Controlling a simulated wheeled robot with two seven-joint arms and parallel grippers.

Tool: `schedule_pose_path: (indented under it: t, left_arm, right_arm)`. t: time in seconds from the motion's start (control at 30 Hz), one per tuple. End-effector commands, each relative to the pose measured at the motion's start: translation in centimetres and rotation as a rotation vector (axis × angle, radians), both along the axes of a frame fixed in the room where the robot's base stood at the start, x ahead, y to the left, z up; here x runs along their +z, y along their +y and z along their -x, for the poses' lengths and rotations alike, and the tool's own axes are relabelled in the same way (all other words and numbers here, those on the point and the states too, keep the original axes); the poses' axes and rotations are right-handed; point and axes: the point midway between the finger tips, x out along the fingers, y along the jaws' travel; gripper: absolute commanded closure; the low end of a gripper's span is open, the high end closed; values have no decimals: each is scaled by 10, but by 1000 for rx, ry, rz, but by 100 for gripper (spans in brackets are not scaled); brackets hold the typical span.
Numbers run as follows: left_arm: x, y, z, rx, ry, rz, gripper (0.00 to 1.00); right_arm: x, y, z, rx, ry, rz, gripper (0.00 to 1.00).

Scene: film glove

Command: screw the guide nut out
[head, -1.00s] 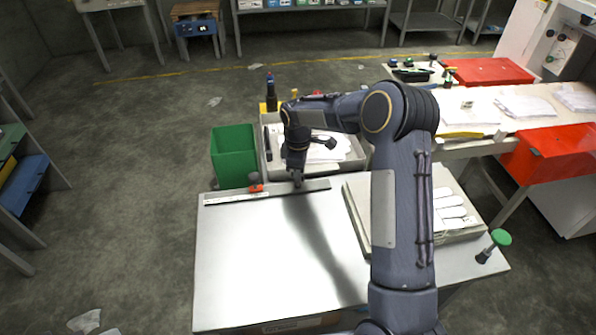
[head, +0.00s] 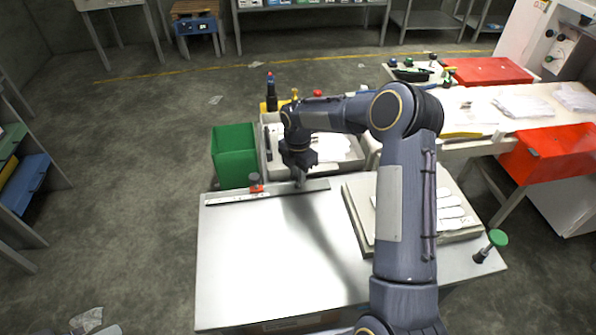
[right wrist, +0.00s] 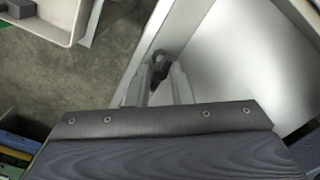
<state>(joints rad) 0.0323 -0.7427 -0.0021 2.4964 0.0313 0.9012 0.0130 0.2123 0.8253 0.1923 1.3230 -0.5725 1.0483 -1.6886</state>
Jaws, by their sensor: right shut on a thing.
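The guide (head: 228,197) is a long strip along the back edge of the pale metal table (head: 270,265). My right gripper (head: 299,184) points down at the guide's right part, and its hand mostly hides what it holds. In the right wrist view, the gripper's two fingers (right wrist: 161,80) are closed around a small dark part (right wrist: 159,68), which I take to be the guide nut. Its thread and how far it is turned cannot be seen. My left gripper is out of view.
Behind the table are a green bin (head: 234,155) and a grey tray (head: 345,158) with papers. A raised board (head: 360,215) with white glove shapes and a green-topped handle (head: 497,238) are at the right.

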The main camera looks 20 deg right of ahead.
Motion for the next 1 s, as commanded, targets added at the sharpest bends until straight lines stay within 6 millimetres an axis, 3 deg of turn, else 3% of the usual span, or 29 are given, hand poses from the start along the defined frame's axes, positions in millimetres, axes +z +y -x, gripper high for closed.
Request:
schedule_pose_path:
  t: [0.4, 0.93, 0.97, 1.0]
  left_arm:
    - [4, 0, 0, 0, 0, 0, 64]
    - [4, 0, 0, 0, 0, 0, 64]
    - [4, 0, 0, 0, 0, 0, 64]
    - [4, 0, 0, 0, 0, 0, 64]
  right_arm:
    - [-1, 0, 1, 191, 4, 2, 98]
    - [-2, 1, 1, 218, 4, 2, 97]
    - [-2, 1, 1, 218, 4, 2, 73]
    - [-2, 1, 1, 218, 4, 2, 68]
